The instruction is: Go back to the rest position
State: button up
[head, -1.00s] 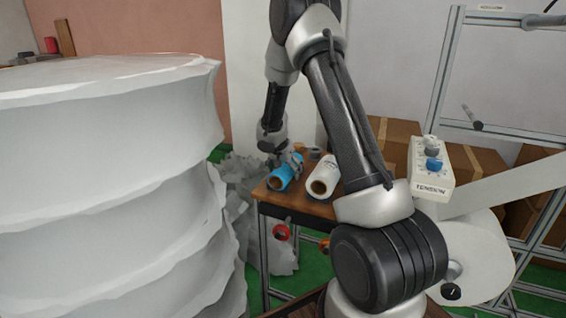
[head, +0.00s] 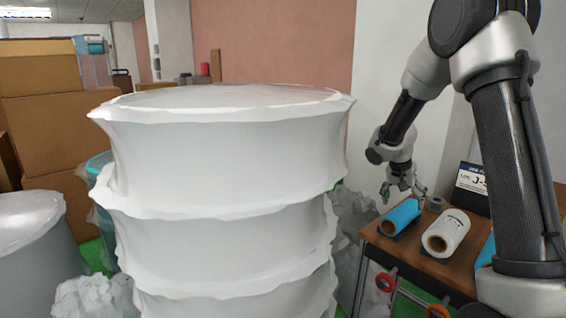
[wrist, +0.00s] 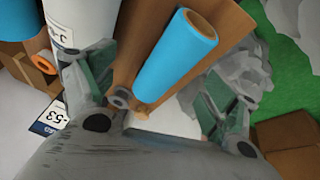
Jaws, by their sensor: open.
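My gripper (head: 403,192) is open and empty, just above and behind a blue roll (head: 399,217) on the small wooden table (head: 428,268). In the wrist view, the fingers of my gripper (wrist: 158,88) are spread wide. A white roll (head: 445,233) lies to the right of the blue one.
A large stack of white rolls (head: 225,150) fills the middle of the head view, left of the table. Crumpled grey material (head: 352,225) lies between them. A sign (head: 472,184) stands at the table's back. Cardboard boxes (head: 45,70) stand at the far left.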

jog(key=s+a+r+n+y, duration=0.1)
jog(key=s+r, duration=0.4)
jog(key=s, duration=0.6)
jog(key=s+a+r+n+t+y, duration=0.1)
jog(key=s+a+r+n, duration=0.2)
jog(key=s, duration=0.9)
jog(key=s+a+r+n+t+y, duration=0.1)
jog(key=s+a+r+n, duration=0.1)
jog(key=s+r, duration=0.7)
jog(key=shift+s+r+n+y, duration=0.3)
jog(key=shift+s+n, duration=0.5)
jog(key=shift+s, duration=0.75)
